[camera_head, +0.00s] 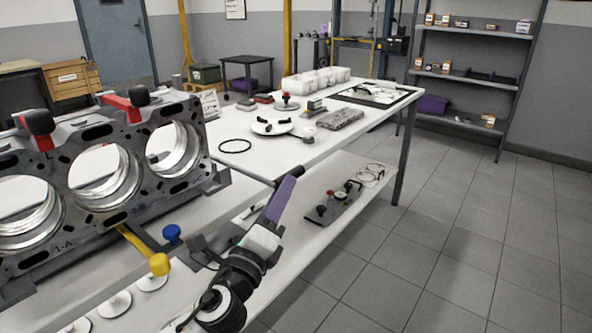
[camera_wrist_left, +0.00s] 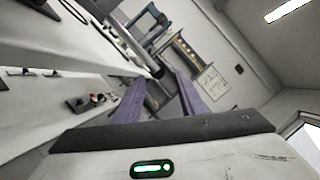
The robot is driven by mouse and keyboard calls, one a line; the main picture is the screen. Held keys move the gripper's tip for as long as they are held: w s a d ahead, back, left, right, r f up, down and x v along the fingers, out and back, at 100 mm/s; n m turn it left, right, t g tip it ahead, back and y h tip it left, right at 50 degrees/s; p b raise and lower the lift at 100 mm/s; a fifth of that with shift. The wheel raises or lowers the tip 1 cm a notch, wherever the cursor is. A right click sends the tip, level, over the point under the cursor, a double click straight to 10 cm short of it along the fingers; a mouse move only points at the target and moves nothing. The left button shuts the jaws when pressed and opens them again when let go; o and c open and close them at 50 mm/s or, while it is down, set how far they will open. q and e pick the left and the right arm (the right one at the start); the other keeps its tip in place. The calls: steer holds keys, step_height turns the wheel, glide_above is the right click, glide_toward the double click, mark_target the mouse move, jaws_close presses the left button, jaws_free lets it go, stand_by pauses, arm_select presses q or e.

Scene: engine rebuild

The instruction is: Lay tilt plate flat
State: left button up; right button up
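A grey engine block (camera_head: 104,190) with large round bores fills the left of the head view, its bored face tilted toward me. I cannot tell for sure which part is the tilt plate; anything under the block is mostly hidden. A dark bar (camera_head: 258,175) sticks out to the right of the block. My left gripper (camera_head: 292,179) has purple fingers and reaches up to the bar's end. In the left wrist view, the fingers stand apart, and the dark bar end (camera_wrist_left: 157,71) appears between their tips with space on both sides. My right gripper is out of view.
A yellow-ended lever (camera_head: 158,263) and a blue knob (camera_head: 172,233) sit below the block. A white round plate (camera_head: 270,126), a black ring (camera_head: 235,146) and small parts lie on the bench. Gauges lie on the lower shelf (camera_head: 300,237). The floor at right is clear.

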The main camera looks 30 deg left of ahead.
arm_select(q)
steer(key=x, duration=1)
steer(key=shift+d+f, duration=0.1)
steer(key=shift+c, duration=0.2)
jaws_close()
